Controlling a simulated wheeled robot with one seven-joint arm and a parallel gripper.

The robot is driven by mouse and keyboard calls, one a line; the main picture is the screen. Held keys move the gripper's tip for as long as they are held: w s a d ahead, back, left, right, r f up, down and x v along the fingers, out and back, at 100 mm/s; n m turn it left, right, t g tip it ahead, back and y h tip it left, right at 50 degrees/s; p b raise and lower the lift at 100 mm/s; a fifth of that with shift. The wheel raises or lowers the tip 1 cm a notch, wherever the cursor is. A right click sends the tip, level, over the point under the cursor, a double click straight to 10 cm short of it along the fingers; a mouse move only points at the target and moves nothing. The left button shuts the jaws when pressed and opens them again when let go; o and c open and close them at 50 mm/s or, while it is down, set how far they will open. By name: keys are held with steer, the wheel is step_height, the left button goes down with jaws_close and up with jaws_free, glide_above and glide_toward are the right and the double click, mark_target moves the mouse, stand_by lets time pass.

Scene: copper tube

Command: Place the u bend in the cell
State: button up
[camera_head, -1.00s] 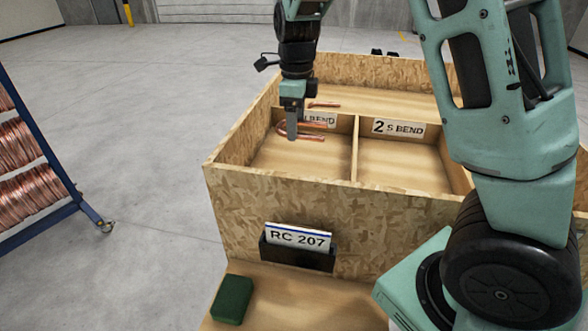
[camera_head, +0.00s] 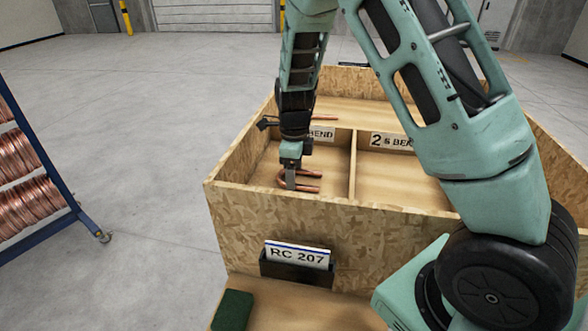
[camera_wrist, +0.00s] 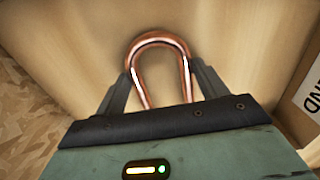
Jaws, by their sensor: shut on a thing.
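The copper u bend (camera_head: 308,181) is held by my gripper (camera_head: 288,184), down inside the left front cell of the wooden crate. In the wrist view the u bend (camera_wrist: 160,45) has its curve pointing away from the palm. Its legs run between the two fingers of my gripper (camera_wrist: 160,82). The cell's floor (camera_head: 333,163) shows around it as bare wood; I cannot tell whether the u bend touches it. The cell's label (camera_head: 322,133) is partly hidden by my arm and reads "BEND".
A divider (camera_head: 353,165) separates this cell from the one labelled "2 S BEND" (camera_head: 388,140). Another copper piece (camera_head: 326,118) lies behind the label board. The crate's front wall (camera_head: 320,215) is near. A rack of copper coils (camera_head: 30,205) stands at left.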

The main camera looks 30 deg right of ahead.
steer(key=o, duration=1)
step_height(320, 180, up, 12)
steer(key=b, duration=0.3)
steer(key=shift+r, duration=0.15)
